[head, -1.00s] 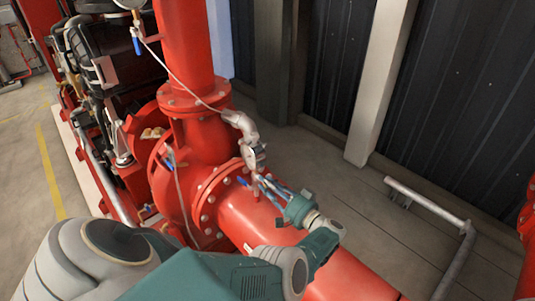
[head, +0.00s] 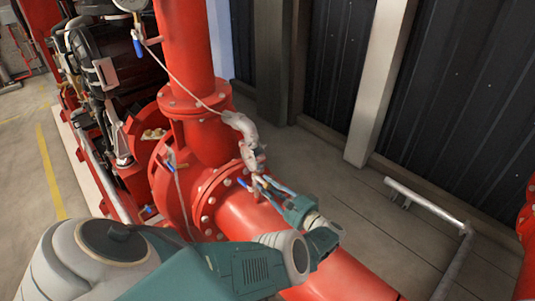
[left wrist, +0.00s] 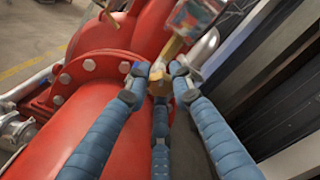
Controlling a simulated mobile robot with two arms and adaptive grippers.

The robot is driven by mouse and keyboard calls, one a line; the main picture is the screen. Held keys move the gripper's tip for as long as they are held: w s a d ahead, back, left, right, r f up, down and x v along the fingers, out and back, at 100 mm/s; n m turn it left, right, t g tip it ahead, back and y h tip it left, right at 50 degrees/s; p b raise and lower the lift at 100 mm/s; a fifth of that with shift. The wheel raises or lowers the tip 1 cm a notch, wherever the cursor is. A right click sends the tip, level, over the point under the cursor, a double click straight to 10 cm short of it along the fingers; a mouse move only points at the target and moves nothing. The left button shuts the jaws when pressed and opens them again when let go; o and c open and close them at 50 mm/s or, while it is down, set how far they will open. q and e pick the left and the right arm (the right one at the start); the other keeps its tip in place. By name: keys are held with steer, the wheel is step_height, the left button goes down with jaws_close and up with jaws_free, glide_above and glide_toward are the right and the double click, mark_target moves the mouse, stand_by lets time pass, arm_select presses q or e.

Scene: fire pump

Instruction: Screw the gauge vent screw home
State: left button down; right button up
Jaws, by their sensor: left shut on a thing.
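My left gripper (head: 264,186) reaches up-left over the red pipe to the small fittings below the gauge (head: 251,155). In the left wrist view its blue fingers (left wrist: 160,82) close around a small brass piece, which I take to be the vent screw (left wrist: 158,87). A brass stem (left wrist: 172,50) runs up from it towards a blurred reddish and grey part. The fingertips cover much of the brass piece, so I cannot tell how deep it sits. My right gripper is not in view.
The large red pipe (head: 247,219) with its bolted flange lies under my left gripper. A grey elbow fitting (head: 240,124) and a thin line rise behind the gauge. A dark panelled wall (head: 460,100) stands at right. A grey pipe rail (head: 425,202) stands on the floor.

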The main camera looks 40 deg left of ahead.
arm_select(q)
steer(key=shift+w+r+m, duration=0.1)
steer(key=shift+w+m, duration=0.05)
steer(key=shift+m, duration=0.45)
steer(key=c, duration=1.5)
jaws_free()
